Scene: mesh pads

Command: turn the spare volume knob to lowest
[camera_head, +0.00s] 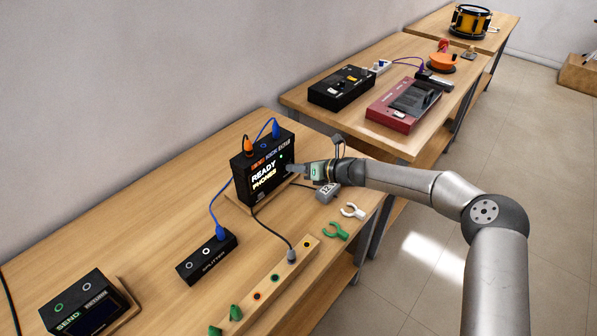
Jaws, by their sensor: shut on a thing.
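A black box (266,188) with a lit screen reading "READY PHONES" stands upright on the near wooden table. My gripper (292,169) reaches in from the right with its fingertips at the right part of the box's front face. It is shut on a small part there, which I take to be the volume knob; the fingers hide it. The knob's pointer and setting cannot be seen. An orange plug and a blue plug (276,130) stand in the top of the box.
A grey block (327,193) lies just below my gripper. White (353,211) and green (336,232) forked pieces lie near the table edge. A wooden strip (268,290) with several coloured sockets, a splitter box (207,258) and a send/return box (75,305) are nearer.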

